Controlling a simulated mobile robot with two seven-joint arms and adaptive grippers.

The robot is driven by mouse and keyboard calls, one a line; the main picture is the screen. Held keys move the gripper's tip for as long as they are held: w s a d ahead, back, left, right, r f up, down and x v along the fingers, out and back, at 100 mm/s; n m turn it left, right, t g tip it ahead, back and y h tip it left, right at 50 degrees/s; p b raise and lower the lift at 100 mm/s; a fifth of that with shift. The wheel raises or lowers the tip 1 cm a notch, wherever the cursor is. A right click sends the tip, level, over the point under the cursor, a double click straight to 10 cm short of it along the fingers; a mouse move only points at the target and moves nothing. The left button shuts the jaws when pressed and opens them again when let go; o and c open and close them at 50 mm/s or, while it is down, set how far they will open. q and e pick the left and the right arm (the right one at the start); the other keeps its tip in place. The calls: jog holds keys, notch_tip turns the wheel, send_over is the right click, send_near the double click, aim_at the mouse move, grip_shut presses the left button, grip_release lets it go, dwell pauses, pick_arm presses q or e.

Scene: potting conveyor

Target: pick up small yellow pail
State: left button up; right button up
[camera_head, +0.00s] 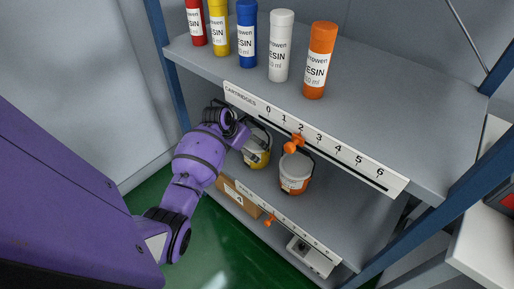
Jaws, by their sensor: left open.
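The small yellow pail (257,159) stands on the middle shelf, under the overhang of the upper shelf. Its upper part is partly hidden by my left gripper (257,150), which is open at the pail. I cannot tell whether the fingers touch it. My left arm comes in from the left, its purple links bent toward the shelf. My right gripper does not show.
An orange-and-white pail (295,173) stands right of the yellow one. Several resin cartridges (248,35) stand on the upper shelf. A numbered cartridge rail (330,148) with an orange marker runs along its edge. A cardboard box (240,197) sits lower down.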

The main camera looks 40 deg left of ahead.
pick_arm(q)
jog(key=w+b, duration=0.1)
jog(key=w, duration=0.1)
jog(key=w+f, duration=0.1)
jog(key=w, duration=0.2)
jog(key=shift+w+d+f+b, duration=0.1)
jog(key=shift+w+d+b, duration=0.05)
jog(key=shift+b, duration=0.2)
jog(key=c, duration=1.6)
jog(key=shift+r, duration=0.2)
jog(key=shift+c, duration=0.8)
